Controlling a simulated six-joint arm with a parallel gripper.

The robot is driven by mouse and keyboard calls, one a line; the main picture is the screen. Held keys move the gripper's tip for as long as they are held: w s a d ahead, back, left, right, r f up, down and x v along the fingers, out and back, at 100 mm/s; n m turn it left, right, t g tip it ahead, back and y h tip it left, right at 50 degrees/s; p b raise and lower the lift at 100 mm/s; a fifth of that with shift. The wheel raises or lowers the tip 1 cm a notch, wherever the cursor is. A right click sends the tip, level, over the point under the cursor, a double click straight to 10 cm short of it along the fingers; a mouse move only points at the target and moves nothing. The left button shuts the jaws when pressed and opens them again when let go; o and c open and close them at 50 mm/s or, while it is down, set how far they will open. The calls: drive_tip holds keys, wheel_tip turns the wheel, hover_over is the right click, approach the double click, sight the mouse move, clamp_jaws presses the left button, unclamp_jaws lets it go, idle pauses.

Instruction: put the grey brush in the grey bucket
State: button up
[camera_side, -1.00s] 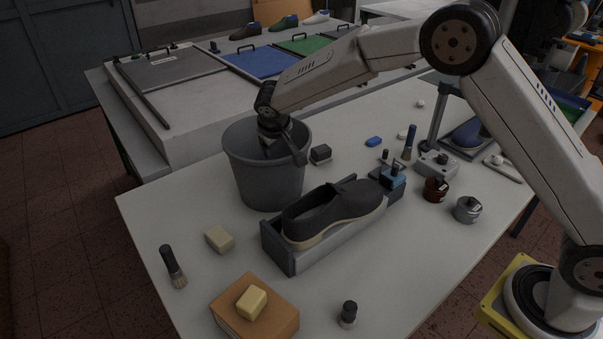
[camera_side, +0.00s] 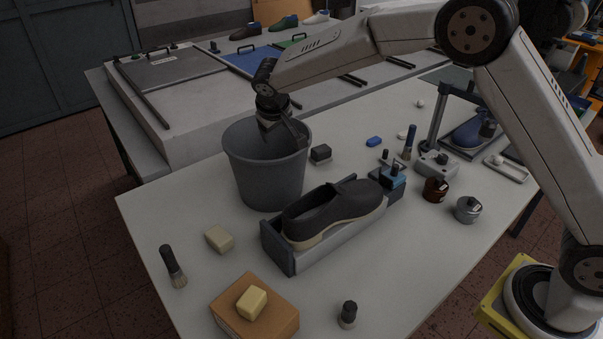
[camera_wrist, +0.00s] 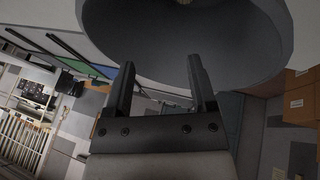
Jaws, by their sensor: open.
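The grey bucket (camera_side: 265,180) stands upright on the white table and fills the top of the wrist view (camera_wrist: 150,40). My gripper (camera_side: 291,134) is tilted over the bucket's mouth near its right rim. In the wrist view its two fingers (camera_wrist: 161,64) are spread, with nothing between them. A small tan patch (camera_wrist: 184,2) shows inside the bucket at the top edge; it may be brush bristles, but most of it is cut off. I cannot pick out a clearly grey brush elsewhere. A dark-handled brush with tan bristles (camera_side: 173,266) lies at the table's left.
A dark shoe (camera_side: 333,212) sits in a holder right of the bucket. A dark block (camera_side: 321,154) is close to the bucket. A blue-handled brush (camera_side: 409,142) and jars stand farther right. A cardboard box (camera_side: 255,312) with a yellow block is in front.

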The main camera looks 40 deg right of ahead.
wheel_tip(320, 180, up, 3)
drive_tip(key=shift+f, duration=0.1)
idle(0.5)
drive_tip(key=s+d+f, duration=0.1)
drive_tip(key=s, duration=0.4)
drive_tip(key=s+d+f+g+y, duration=0.1)
drive_tip(key=s+d, duration=0.1)
drive_tip(key=s, duration=0.3)
drive_tip(key=s+d+f+y, duration=0.1)
drive_tip(key=s+d, duration=0.1)
drive_tip(key=s, duration=0.3)
drive_tip(key=shift+s+d+f, duration=0.2)
drive_tip(key=s+d+f, duration=0.1)
drive_tip(key=s+f, duration=0.1)
drive_tip(key=s, duration=0.6)
drive_tip(key=s+d+f+g+y, duration=0.1)
drive_tip(key=s+f, duration=0.1)
drive_tip(key=s, duration=0.6)
drive_tip(key=shift+d+m, duration=0.3)
drive_tip(key=shift+m, duration=0.1)
